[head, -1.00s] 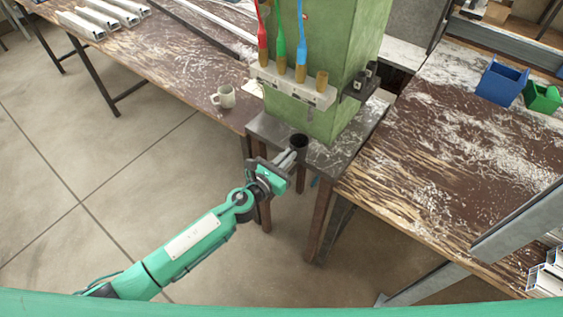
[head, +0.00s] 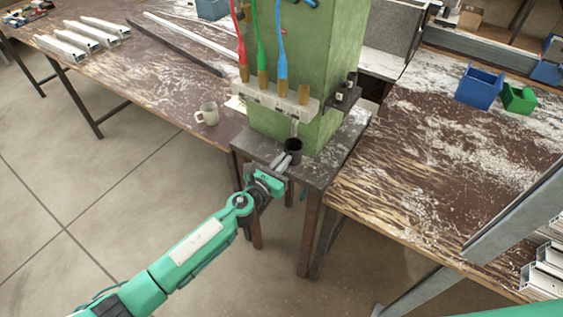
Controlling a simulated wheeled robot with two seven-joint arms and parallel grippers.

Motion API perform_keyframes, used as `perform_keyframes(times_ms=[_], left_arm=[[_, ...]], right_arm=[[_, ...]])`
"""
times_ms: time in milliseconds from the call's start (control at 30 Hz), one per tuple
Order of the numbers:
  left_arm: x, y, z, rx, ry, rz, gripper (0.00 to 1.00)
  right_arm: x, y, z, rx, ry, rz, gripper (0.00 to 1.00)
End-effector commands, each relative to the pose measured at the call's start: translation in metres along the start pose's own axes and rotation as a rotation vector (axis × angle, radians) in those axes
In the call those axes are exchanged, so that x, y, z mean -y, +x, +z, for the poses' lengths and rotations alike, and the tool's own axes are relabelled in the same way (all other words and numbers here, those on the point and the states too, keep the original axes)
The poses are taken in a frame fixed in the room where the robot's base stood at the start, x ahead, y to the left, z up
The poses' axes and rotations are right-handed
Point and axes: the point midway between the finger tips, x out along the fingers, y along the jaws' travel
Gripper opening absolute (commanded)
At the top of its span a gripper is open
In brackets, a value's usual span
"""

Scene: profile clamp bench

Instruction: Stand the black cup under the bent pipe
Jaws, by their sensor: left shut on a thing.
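The black cup (head: 294,146) is upright over the grey metal stand (head: 330,165), close to the front of the green column (head: 343,60). My left gripper (head: 283,160) is shut on the cup's near side. Its fingers hide part of the cup, and I cannot tell whether the cup's base touches the stand. The bent pipe (head: 295,127) is short and grey and hangs below the pale manifold block (head: 270,101). Its lower end shows just above the cup's mouth. My right gripper is not in view.
Red, green and blue hoses (head: 282,62) rise from the manifold. The right table (head: 420,180) holds blue (head: 479,88) and green (head: 519,99) bins.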

Motion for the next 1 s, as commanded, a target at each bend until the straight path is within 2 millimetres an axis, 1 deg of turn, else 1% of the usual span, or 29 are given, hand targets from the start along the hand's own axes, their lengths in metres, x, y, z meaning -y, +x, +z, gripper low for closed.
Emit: perform_keyframes(times_ms=[400, 1000], left_arm=[[0.0009, -0.0003, 0.0004, 0.001, 0.000, 0.000, 0.00], [0.0009, -0.0004, -0.0047, 0.000, 0.000, 0.000, 0.00]], right_arm=[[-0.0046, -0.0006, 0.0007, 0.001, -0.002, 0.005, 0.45], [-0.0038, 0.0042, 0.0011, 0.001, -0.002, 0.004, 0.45]])
